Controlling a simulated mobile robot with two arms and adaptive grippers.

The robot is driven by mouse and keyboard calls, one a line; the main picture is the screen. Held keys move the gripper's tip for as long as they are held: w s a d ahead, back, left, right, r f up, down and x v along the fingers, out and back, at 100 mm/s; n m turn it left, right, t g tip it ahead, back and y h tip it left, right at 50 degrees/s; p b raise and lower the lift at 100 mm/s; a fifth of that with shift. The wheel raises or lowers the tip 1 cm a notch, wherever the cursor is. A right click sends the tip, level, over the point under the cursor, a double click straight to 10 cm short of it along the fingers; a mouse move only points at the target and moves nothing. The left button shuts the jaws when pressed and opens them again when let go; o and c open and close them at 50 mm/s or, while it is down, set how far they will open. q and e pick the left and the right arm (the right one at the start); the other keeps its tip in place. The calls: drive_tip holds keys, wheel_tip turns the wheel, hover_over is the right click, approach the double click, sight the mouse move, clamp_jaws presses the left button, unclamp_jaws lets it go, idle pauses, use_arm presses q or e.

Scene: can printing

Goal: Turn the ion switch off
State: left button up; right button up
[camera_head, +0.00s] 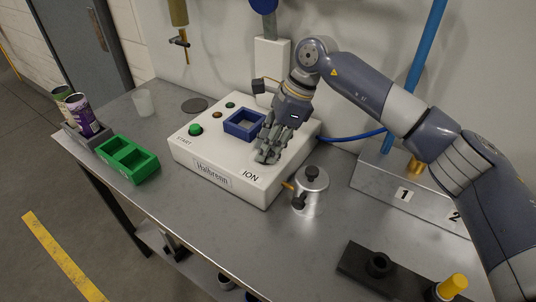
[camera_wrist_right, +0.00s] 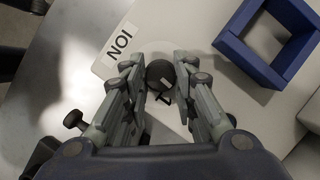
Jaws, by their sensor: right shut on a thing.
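The white Halbrenn machine (camera_head: 227,166) stands on the metal table, with the label ION (camera_head: 249,177) at its front right corner. The ion switch, a round dark knob (camera_wrist_right: 161,74), shows in the right wrist view beside the ION label (camera_wrist_right: 119,40). My right gripper (camera_head: 268,156) reaches down onto the machine top behind that label and hides the knob in the head view. In the wrist view the fingers of my right gripper (camera_wrist_right: 160,88) are around the knob, shut on it. The knob's setting cannot be told. My left gripper is not in view.
A blue square frame (camera_head: 243,124) sits on the machine, left of my gripper. A green START button (camera_head: 195,129) is further left. A metal pot (camera_head: 311,187) stands close right of the machine. A green tray (camera_head: 128,160) and cans in a grey holder (camera_head: 99,133) are at the left.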

drive_tip(key=n+g, duration=0.1)
drive_tip(key=n, duration=0.1)
drive_tip(key=n+b, duration=0.1)
drive_tip(key=n, duration=0.1)
drive_tip(key=shift+w+n+g+h, duration=0.15)
drive_tip(key=shift+n+g+h, duration=0.15)
drive_tip(key=shift+g+h, duration=0.1)
drive_tip(key=n+g+h+p, duration=0.1)
drive_tip(key=n, duration=0.4)
drive_tip(key=shift+w+a, duration=0.1)
drive_tip(key=shift+n, duration=0.3)
drive_tip(key=o, duration=1.1)
drive_tip(key=shift+c, duration=0.2)
drive_tip(key=shift+r, duration=0.1)
wheel_tip(320, 180, up, 10)
drive_tip(key=shift+g, duration=0.3)
